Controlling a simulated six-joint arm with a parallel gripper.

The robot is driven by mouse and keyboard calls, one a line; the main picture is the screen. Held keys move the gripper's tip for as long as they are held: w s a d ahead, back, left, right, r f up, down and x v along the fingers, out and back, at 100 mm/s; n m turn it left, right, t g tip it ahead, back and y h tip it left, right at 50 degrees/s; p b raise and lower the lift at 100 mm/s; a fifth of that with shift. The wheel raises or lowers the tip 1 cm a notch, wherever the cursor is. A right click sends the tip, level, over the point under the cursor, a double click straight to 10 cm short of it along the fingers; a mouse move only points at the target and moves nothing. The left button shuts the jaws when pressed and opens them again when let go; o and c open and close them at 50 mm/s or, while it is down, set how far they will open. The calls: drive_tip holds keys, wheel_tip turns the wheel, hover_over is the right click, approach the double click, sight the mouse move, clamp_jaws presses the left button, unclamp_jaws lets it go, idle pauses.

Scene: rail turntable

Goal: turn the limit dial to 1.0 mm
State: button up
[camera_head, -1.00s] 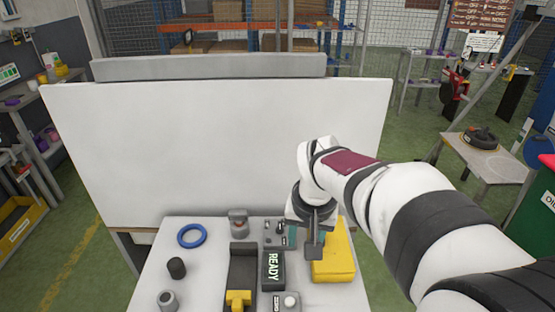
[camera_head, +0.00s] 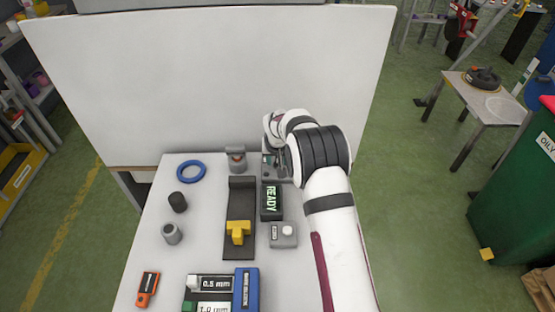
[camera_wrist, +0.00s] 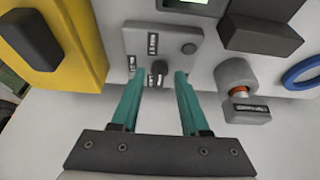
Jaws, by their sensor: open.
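The limit dial (camera_wrist: 158,70) is a small dark knob on a grey panel (camera_wrist: 170,42), with small labels around it that are too small to read. My gripper (camera_wrist: 157,76) has two teal fingers. It is open, with one fingertip on each side of the dial in the wrist view. I cannot tell whether the fingers touch it. In the head view the panel (camera_head: 268,161) shows only in part at the back of the table. My arm covers the dial and most of the gripper there.
A READY box (camera_head: 271,200), a black rail (camera_head: 240,205) with a yellow piece and a grey post (camera_head: 236,158) stand nearby. A yellow block (camera_wrist: 75,35) lies beside the panel. A plate with 0.5 mm and 1.0 mm labels (camera_head: 207,295) lies at the front.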

drive_tip(key=shift+w+f, duration=0.1)
drive_tip(key=shift+f, duration=0.1)
clamp_jaws()
drive_tip(key=shift+n, duration=0.3)
drive_tip(key=n, duration=0.1)
drive_tip(key=n+y, duration=0.1)
drive_tip(key=shift+d+n, duration=0.3)
drive_tip(key=n, duration=0.1)
drive_tip(key=n+y, duration=0.1)
drive_tip(key=n, duration=0.1)
drive_tip(key=shift+w+d+n+g+y, duration=0.15)
drive_tip(key=shift+d+n+g+y, duration=0.15)
drive_tip(key=shift+n+g, duration=0.1)
drive_tip(key=n, duration=0.2)
drive_tip(key=n+g+y, duration=0.1)
drive_tip(key=n, duration=0.1)
drive_tip(key=shift+w+d, duration=0.2)
drive_tip(key=shift+w, duration=0.05)
drive_tip(key=shift+w+d+n+g+y, duration=0.1)
drive_tip(key=shift+n+g+y, duration=0.2)
drive_tip(key=shift+n, duration=0.55)
drive_tip(key=shift+w+n+g+y, duration=0.1)
drive_tip(key=shift+n+g, duration=0.3)
drive_tip(key=shift+n, duration=0.75)
